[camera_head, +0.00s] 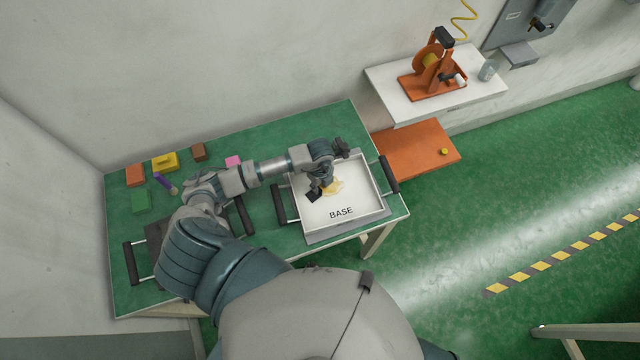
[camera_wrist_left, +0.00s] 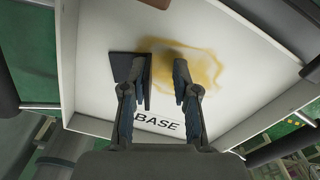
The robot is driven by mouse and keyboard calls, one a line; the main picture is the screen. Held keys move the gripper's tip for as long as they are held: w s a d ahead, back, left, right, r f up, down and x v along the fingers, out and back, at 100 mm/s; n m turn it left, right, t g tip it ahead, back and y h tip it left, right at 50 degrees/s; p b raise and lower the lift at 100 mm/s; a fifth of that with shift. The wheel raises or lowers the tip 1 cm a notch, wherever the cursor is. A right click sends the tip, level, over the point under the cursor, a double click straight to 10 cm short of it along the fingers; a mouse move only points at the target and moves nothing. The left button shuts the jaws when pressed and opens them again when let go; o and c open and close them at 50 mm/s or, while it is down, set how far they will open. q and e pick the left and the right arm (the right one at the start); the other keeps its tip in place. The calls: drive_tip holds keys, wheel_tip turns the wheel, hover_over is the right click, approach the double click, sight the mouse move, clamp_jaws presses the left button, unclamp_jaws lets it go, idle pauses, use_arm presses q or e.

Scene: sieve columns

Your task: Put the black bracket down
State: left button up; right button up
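The black bracket (camera_head: 313,196) is inside the white tray marked BASE (camera_head: 358,212), left of the tray's middle. In the left wrist view the bracket (camera_wrist_left: 122,66) shows as a dark angled piece beside and partly behind the left finger. My left gripper (camera_wrist_left: 162,76) is over the tray floor with its fingers apart and nothing between them. I cannot tell whether its left finger touches the bracket. In the head view this gripper (camera_head: 325,190) is seen from above, partly hidden by its wrist. My right gripper is not in view.
A yellow-brown stain (camera_wrist_left: 195,62) marks the tray floor. The tray has black side handles (camera_head: 389,174). Another dark tray (camera_head: 155,240) is partly under my left arm. Coloured blocks (camera_head: 165,161) and a purple-handled tool (camera_head: 165,183) lie at the green table's left. An orange shelf (camera_head: 410,152) stands right.

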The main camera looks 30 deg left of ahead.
use_arm(q)
wheel_tip(320, 180, up, 12)
idle(0.6)
drive_tip(key=shift+w, duration=0.1)
idle(0.4)
